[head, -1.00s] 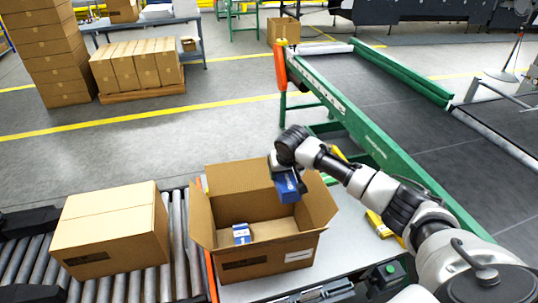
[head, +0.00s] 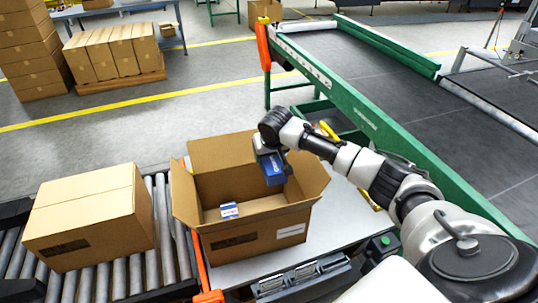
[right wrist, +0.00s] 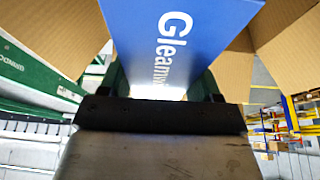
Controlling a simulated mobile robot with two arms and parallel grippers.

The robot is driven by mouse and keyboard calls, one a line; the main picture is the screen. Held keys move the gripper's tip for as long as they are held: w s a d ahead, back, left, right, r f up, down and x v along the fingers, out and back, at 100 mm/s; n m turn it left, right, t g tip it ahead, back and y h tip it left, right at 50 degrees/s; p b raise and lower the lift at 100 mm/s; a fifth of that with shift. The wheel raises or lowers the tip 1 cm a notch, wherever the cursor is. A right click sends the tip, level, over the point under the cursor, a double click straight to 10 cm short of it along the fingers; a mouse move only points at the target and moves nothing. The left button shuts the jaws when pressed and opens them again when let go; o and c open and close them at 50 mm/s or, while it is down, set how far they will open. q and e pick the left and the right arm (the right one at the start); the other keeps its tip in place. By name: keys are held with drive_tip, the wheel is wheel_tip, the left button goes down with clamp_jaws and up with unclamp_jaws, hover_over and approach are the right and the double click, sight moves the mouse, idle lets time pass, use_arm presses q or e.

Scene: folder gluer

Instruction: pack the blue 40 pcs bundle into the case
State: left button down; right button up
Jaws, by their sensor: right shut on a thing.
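The case (head: 245,240) is an open brown cardboard box with its flaps spread, standing on the grey table. My right gripper (head: 270,157) is shut on the blue bundle (head: 273,173) and holds it at the case's opening, towards the back right. In the right wrist view the bundle (right wrist: 180,40) shows a blue face with white lettering starting "Gleam", with brown flaps around it. A small blue and white pack (head: 229,210) is inside the case, towards the front left. The bundle's underside and its gap to the case floor are hidden. My left gripper is not in view.
A closed brown carton (head: 85,215) sits on the roller conveyor (head: 160,265) left of the case. A green-framed belt conveyor (head: 360,120) runs behind and to the right. A yellow item lies partly hidden behind my right arm. Stacked cartons stand at the far left.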

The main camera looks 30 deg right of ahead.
sight(274, 164)
wheel_tip(274, 164, down, 12)
drive_tip(key=b, duration=0.7)
drive_tip(key=shift+f, duration=0.15)
drive_tip(key=o, duration=1.1)
drive_tip(key=shift+o, duration=0.2)
drive_tip(key=v, duration=1)
drive_tip(key=shift+s+a+r, duration=0.1)
drive_tip(key=shift+s+r, duration=0.05)
drive_tip(key=shift+r, duration=0.2)
